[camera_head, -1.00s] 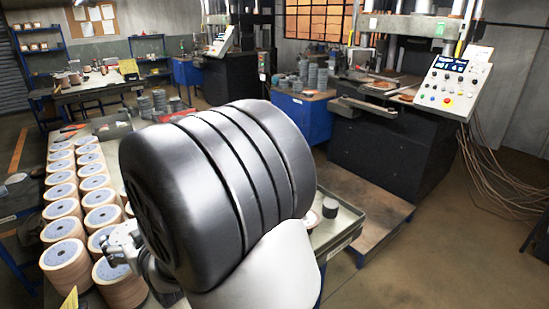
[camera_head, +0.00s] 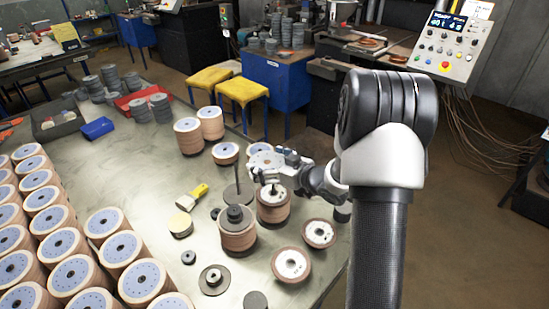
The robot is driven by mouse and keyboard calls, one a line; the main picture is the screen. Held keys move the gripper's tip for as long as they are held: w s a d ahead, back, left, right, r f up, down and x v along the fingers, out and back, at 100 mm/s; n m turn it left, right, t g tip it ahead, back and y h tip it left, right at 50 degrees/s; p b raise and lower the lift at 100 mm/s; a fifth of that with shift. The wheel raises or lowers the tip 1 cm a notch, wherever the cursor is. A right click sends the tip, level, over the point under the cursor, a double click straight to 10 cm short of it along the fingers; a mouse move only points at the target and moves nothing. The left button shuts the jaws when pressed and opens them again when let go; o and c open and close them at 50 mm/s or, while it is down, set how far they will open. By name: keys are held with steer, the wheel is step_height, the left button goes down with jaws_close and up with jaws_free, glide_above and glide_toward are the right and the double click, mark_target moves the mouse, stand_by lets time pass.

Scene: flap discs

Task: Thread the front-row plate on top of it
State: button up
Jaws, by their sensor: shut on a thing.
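My gripper (camera_head: 282,163) is above the right part of the table, its jaws shut on a flat, pale-grey round plate (camera_head: 264,160). The plate looks roughly level and hangs above a tan disc stack (camera_head: 273,212) with a whitish top. To the left, a thin upright rod stands on a dark round plate (camera_head: 238,194). In front of that is another tan stack (camera_head: 238,239) with a dark grey plate and smaller hub (camera_head: 235,213) on top. A dark flanged plate (camera_head: 214,279) lies at the front. My fingers partly hide the held plate's right side.
Rows of tan stacks with blue-grey tops (camera_head: 123,250) fill the table's left side. Two low whitish-topped discs (camera_head: 291,264) and (camera_head: 318,234) lie at right front. A yellow-handled scraper (camera_head: 192,196) lies mid-table. Yellow stools (camera_head: 243,91) stand behind.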

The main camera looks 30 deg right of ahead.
steer(key=shift+s+d+f+n, duration=0.3)
steer(key=shift+s+d+f, duration=0.15)
steer(key=shift+s+d, duration=0.2)
step_height(320, 180, down, 6)
steer(key=b, duration=0.4)
steer(key=shift+w+r, duration=0.1)
steer(key=shift+r, duration=0.15)
steer(key=shift+f+b, duration=1.2)
steer(key=shift+f, duration=0.4)
stand_by(0.4)
steer(key=shift+f+b, duration=0.3)
steer(key=shift+f, duration=0.05)
steer(key=o, duration=0.9)
steer(key=shift+c, duration=0.2)
